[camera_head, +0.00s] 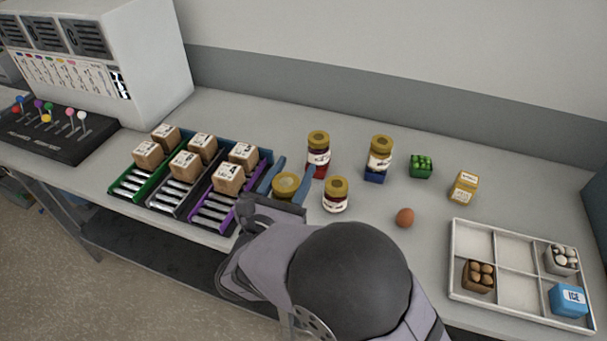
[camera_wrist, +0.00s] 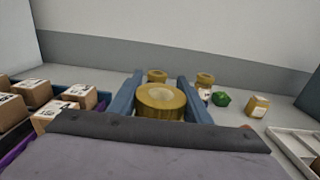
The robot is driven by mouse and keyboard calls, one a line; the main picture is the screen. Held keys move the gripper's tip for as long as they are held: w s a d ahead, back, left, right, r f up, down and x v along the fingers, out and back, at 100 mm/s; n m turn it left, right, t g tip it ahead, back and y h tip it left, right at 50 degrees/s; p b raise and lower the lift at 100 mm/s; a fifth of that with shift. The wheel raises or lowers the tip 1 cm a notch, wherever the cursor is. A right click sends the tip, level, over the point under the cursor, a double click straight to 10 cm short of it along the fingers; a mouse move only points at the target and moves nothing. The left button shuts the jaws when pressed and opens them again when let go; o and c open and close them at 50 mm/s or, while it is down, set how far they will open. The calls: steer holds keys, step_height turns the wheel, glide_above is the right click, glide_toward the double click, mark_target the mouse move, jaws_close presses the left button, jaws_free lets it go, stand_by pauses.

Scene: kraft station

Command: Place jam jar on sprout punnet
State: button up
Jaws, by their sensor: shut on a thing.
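My gripper (camera_head: 296,167) is shut on a jar with a gold lid (camera_head: 286,184), between its two blue fingers. In the wrist view the lid of the held jar (camera_wrist: 160,99) fills the gap between the fingers (camera_wrist: 160,78). Its label and body are mostly hidden, so I cannot tell its contents or whether it touches the table. The green sprout punnet (camera_head: 421,166) stands on the table to the right, apart from my gripper. It also shows in the wrist view (camera_wrist: 221,98).
Racks with cartons (camera_head: 229,178) stand left.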

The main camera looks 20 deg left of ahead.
steer(key=shift+r, duration=0.15)
step_height(320, 180, up, 10)
steer(key=w+d+h+b, duration=0.1)
steer(key=w+d, duration=0.2)
steer(key=w, duration=0.3)
steer(key=w+d+f+m+b, duration=0.1)
steer(key=w+d, duration=0.2)
steer(key=w, duration=0.4)
steer(key=w+d+h+b, duration=0.1)
steer(key=w+d, duration=0.3)
steer(key=w, duration=0.2)
steer(key=w+d+m+h+b, duration=0.1)
steer(key=w+d, duration=0.6)
steer(key=d, duration=0.3)
steer(key=w+d+m+h+b, duration=0.1)
steer(key=w+d+b, duration=0.1)
steer(key=w+d, duration=0.55)
step_height(320, 180, down, 14)
steer(key=s+d+p, duration=0.1)
steer(key=p, duration=0.1)
steer(key=shift+s+d+g, duration=0.2)
steer(key=shift+s+g, duration=0.05)
steer(key=shift+g, duration=0.05)
steer(key=shift+f, duration=0.35)
steer(key=o, duration=1.4)
steer(key=shift+c, duration=0.2)
